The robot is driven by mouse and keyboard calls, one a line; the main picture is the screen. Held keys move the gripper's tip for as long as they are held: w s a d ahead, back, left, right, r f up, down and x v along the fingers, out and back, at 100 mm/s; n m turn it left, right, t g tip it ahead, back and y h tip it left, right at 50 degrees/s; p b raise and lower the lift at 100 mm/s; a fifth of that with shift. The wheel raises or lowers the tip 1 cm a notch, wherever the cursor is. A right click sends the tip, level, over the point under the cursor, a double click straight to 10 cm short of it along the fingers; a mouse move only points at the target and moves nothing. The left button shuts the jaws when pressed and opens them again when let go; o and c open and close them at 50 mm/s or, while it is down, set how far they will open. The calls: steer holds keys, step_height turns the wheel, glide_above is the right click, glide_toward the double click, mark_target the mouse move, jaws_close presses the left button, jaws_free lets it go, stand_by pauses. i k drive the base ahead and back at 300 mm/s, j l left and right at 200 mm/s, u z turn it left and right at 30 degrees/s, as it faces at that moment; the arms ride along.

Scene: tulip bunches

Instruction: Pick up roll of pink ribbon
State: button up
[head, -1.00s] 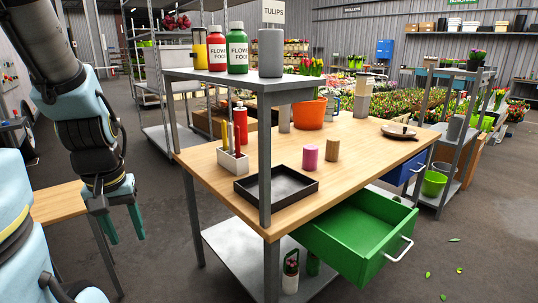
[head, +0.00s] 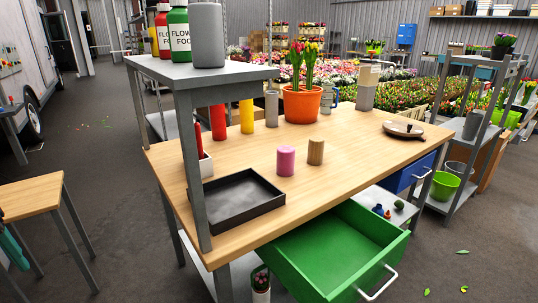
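The roll of pink ribbon (head: 286,161) stands upright on the wooden tabletop (head: 350,160), right of the black tray. A tan roll (head: 316,152) stands just to its right, apart from it. Only a teal finger of my gripper (head: 14,247) shows at the left edge of the head view, low beside a small wooden table and far from the pink roll. The rest of the gripper is out of frame, so its opening is hidden.
A black tray (head: 231,203) lies near the front left, by a grey shelf post (head: 190,160). The green drawer (head: 330,255) is pulled out in front. An orange tulip pot (head: 301,104) stands behind. A raised shelf (head: 150,67) carries bottles.

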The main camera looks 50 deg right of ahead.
mark_target(285, 154)
steer(key=k+l+u, duration=0.6)
steer(key=l+u, duration=0.25)
steer(key=k+l+u, duration=0.1)
steer(key=k+u, duration=0.7)
steer(key=k+l+u, duration=0.2)
steer(key=k+l, duration=0.15)
steer(key=k, duration=0.2)
steer(key=k+l+u, duration=0.25)
steer(key=k, duration=0.35)
steer(key=k+l+u, duration=0.2)
steer(key=k, duration=0.35)
steer(key=k+l+z, duration=0.15)
steer(key=k+l, duration=0.3)
